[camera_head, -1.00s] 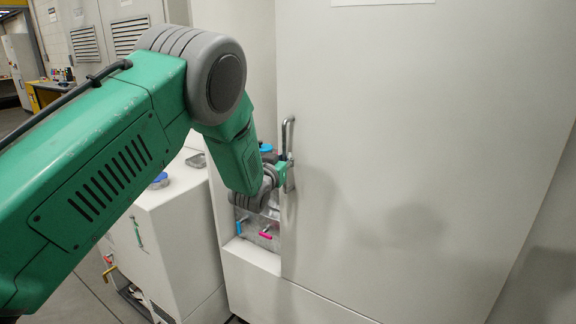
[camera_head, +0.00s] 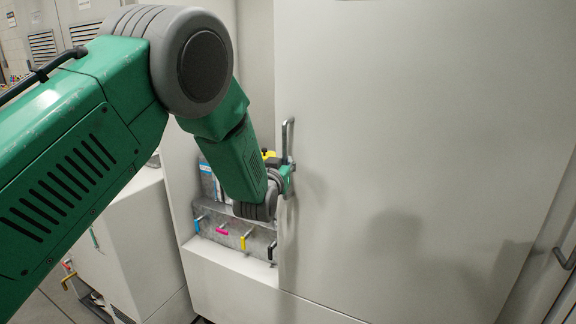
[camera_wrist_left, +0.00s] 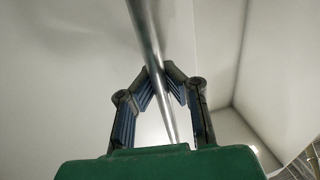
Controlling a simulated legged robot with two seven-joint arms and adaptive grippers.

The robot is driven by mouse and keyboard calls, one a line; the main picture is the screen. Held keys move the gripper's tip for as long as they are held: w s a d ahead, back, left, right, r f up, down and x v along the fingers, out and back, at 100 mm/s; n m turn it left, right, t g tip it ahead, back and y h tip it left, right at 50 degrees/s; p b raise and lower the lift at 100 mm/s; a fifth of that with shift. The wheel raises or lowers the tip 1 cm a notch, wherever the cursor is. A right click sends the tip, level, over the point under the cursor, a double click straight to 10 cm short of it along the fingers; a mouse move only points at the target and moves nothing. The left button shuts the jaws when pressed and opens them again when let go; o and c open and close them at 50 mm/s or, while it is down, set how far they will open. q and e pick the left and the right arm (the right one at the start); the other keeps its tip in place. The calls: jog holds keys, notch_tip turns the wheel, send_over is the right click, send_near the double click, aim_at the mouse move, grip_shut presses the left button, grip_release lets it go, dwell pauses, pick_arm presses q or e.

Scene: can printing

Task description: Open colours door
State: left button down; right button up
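The colours door is a large pale sliding panel (camera_head: 400,170) with an upright metal handle (camera_head: 289,135) on its left edge. My left gripper (camera_head: 287,172) is at the lower part of this handle, partly hidden by my wrist. In the left wrist view, the handle bar (camera_wrist_left: 147,50) runs between the two fingers of my left gripper (camera_wrist_left: 161,88), and the fingertips close around it. To the left of the door edge is an opening with coloured taps, cyan (camera_head: 198,224), magenta (camera_head: 221,229), yellow (camera_head: 245,239) and black (camera_head: 271,250). My right gripper is not in view.
A white cabinet (camera_head: 140,240) stands to the left of the machine. A pale ledge (camera_head: 232,262) runs below the taps. Another handle (camera_head: 563,258) shows at the far right edge. My left arm covers much of the left side.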

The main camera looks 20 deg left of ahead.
pick_arm(q)
jog(key=shift+s+d+f, duration=0.15)
jog(key=shift+f, duration=0.35)
jog(key=c, duration=2.2)
grip_release()
jog(key=shift+d, duration=0.3)
jog(key=o, duration=0.6)
jog(key=shift+d+r, duration=0.15)
jog(key=shift+d, duration=0.1)
jog(key=shift+o, duration=0.2)
jog(key=shift+d+r, duration=0.3)
jog(key=shift+d, duration=0.1)
jog(key=shift+s+a, duration=0.3)
jog(key=s+d, duration=0.1)
jog(key=s, duration=1)
jog(key=shift+s+d, duration=0.15)
jog(key=shift+d, duration=0.1)
